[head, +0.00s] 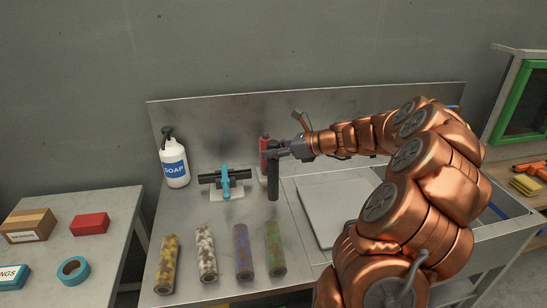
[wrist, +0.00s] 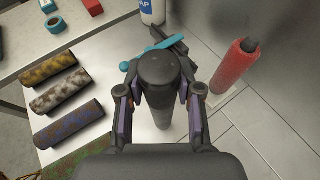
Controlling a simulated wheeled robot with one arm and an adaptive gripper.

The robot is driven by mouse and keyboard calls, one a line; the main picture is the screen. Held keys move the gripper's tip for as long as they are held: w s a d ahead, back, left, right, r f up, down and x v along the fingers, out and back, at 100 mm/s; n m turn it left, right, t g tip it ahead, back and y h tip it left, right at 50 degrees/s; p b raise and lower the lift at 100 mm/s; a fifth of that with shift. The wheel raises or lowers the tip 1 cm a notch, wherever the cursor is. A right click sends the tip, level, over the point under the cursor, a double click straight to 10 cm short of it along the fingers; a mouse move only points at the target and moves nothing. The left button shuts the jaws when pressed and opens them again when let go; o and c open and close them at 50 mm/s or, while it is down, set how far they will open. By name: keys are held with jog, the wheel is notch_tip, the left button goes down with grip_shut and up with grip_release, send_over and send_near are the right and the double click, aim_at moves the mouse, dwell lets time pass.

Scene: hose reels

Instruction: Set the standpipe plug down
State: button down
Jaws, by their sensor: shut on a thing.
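The standpipe plug looks to be the dark upright cylinder (head: 273,183) with a rounded top, in the middle of the head view. It also shows in the wrist view (wrist: 160,103), seen from above. My gripper (head: 277,150) is shut on its upper part, with one finger on each side in the wrist view (wrist: 159,92). The cylinder hangs over or stands on the metal counter (head: 205,222). I cannot tell whether its lower end touches the surface.
A black bar with a teal clamp (head: 226,183) and a soap bottle (head: 174,165) are to the left. Several mottled tubes, including a white one (head: 207,253), lie in front. A flat grey panel (head: 325,212) lies right.

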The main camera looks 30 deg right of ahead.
jog(key=shift+f, duration=1.45)
jog(key=c, duration=0.8)
grip_release()
jog(key=shift+f, duration=0.1)
jog(key=shift+o, duration=0.2)
jog(key=b+v, duration=0.2)
jog(key=v, duration=1)
